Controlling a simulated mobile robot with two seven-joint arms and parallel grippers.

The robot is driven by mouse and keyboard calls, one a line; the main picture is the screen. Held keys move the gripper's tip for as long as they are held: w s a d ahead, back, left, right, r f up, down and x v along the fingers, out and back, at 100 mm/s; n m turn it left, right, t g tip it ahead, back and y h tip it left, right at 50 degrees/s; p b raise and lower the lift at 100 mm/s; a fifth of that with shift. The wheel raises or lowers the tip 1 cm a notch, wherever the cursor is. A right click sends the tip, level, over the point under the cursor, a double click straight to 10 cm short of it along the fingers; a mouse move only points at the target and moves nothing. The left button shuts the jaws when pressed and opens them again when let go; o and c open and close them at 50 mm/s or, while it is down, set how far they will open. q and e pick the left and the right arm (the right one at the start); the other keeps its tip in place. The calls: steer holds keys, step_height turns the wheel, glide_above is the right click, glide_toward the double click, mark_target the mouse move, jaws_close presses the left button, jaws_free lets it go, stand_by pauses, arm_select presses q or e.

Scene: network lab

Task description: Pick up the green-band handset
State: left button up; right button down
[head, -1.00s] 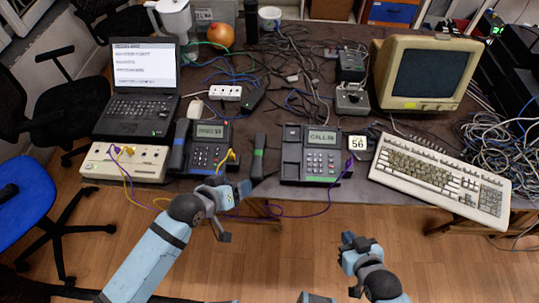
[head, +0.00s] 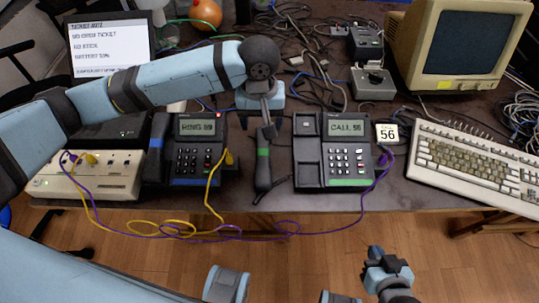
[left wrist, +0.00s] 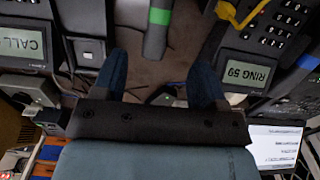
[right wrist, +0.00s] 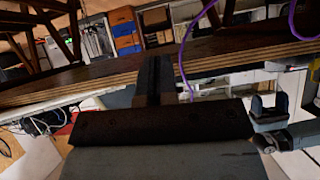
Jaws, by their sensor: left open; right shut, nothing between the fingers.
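The green-band handset (head: 263,165) lies off its cradle on the desk between the two phones. It is dark with a green band and also shows in the left wrist view (left wrist: 158,25). My left gripper (head: 262,106) is open at the handset's far end. In the left wrist view its fingers (left wrist: 158,72) stand apart, with the handset's near end between their lines; I see no grip. The green-striped phone (head: 346,150), showing CALL 56, has an empty cradle. My right gripper (head: 376,256) is shut and empty in front of the desk.
The blue-striped phone (head: 200,150) with its blue-band handset (head: 156,150) stands left of the green-band handset. Yellow and purple cables loop along the desk's front edge. A cream keyboard (head: 470,165) and a monitor (head: 462,45) stand to the right. Black cables crowd the back.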

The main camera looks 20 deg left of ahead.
mark_target(263, 152)
arm_select(q)
step_height(263, 152, down, 8)
steer(key=shift+r+b, duration=0.1)
steer(key=shift+b, duration=0.65)
step_height(263, 152, down, 5)
steer(key=shift+s+d+f+b, duration=0.1)
steer(key=shift+f+b, duration=0.05)
steer(key=shift+b, duration=0.65)
steer(key=shift+f, duration=0.25)
steer(key=c, duration=1.1)
arm_select(e)
steer(key=shift+w+f, duration=0.1)
steer(key=shift+f, duration=0.35)
arm_select(q)
steer(key=shift+r, duration=0.15)
